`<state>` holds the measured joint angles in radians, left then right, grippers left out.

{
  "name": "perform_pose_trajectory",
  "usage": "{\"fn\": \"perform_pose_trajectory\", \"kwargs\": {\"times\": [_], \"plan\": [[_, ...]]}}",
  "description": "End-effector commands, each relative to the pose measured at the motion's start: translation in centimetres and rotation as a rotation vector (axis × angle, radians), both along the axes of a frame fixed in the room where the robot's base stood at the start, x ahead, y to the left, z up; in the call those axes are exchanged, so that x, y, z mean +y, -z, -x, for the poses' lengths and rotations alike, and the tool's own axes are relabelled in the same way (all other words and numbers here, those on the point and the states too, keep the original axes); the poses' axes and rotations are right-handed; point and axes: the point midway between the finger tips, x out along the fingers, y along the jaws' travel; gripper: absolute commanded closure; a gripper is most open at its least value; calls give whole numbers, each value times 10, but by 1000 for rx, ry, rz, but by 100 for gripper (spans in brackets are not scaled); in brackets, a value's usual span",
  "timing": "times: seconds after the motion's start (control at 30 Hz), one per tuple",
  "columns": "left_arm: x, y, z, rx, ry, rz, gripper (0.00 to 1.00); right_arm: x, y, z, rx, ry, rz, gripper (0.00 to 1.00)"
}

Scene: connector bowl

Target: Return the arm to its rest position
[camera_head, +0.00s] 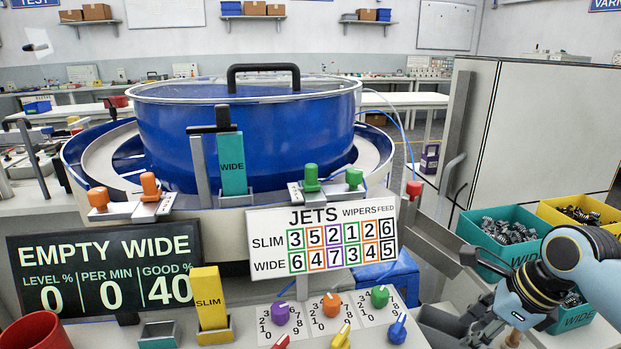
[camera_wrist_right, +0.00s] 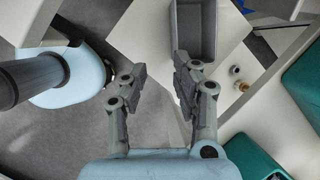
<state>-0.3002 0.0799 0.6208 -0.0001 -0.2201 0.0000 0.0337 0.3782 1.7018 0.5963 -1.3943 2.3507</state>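My right arm comes in from the right in the camera_head view, and its gripper (camera_head: 455,322) hangs low at the bench's right side, partly hidden by the wrist. In the right wrist view the two fingers of this gripper (camera_wrist_right: 158,78) stand apart with nothing between them. A grey open tray (camera_wrist_right: 195,30) lies beyond the right finger. My left gripper is not in view.
Teal bins of connectors (camera_head: 508,262) and a yellow bin (camera_head: 553,210) stand close to my right arm. The blue bowl (camera_head: 240,140) fills the middle, with knobs and the jets board (camera_head: 322,238) in front.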

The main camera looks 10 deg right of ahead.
Motion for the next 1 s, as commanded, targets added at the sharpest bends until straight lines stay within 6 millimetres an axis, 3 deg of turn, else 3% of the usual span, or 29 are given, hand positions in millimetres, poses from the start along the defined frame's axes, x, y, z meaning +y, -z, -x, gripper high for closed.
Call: {"fn": "perform_pose_trajectory", "kwargs": {"times": [0.17,0.27,0.4,0.47,0.6,0.7,0.8,0.9,1.0], "plan": [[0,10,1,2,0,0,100,9,104,71,181,32,-14,71],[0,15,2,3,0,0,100,7,173,122,229,-67,43,71],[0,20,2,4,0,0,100,5,258,204,255,-343,153,71],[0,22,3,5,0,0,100,5,290,244,258,-506,202,71],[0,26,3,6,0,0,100,10,349,344,236,-1004,307,71],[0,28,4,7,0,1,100,14,371,398,180,-1399,371,71],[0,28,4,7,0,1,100,15,382,423,97,-1755,437,71],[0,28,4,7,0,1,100,12,385,428,19,-2028,508,71],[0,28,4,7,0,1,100,11,385,418,-43,-2196,575,71]]}}
